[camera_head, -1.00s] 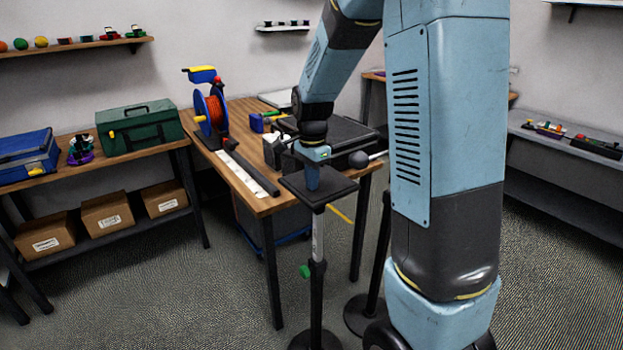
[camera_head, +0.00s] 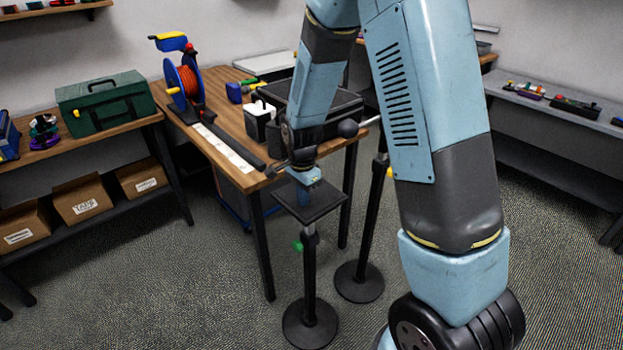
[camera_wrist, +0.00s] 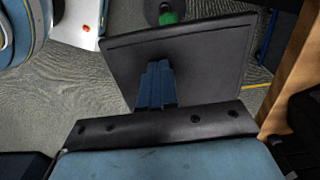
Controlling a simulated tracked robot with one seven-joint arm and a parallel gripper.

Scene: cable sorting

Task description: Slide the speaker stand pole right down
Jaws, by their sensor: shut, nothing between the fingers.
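The speaker stand has a square black top plate (camera_head: 326,205), which also shows in the wrist view (camera_wrist: 215,65). Below it a short length of silver pole (camera_head: 309,230) shows above the black lower tube (camera_head: 310,275). A green knob (camera_head: 297,246) sits at the collar, and green also shows past the plate edge in the wrist view (camera_wrist: 168,17). The stand is upright on its round base (camera_head: 310,328). My gripper (camera_head: 307,192) is shut and empty, pointing down with its fingertips (camera_wrist: 156,88) at the plate top, apparently touching it.
A wooden table (camera_head: 228,170) stands close behind, with a cable reel (camera_head: 184,80) and black case (camera_head: 335,108) on it. A second stand (camera_head: 361,280) is just right of the first. Shelving with boxes (camera_head: 84,200) is at left. Front-left floor is clear.

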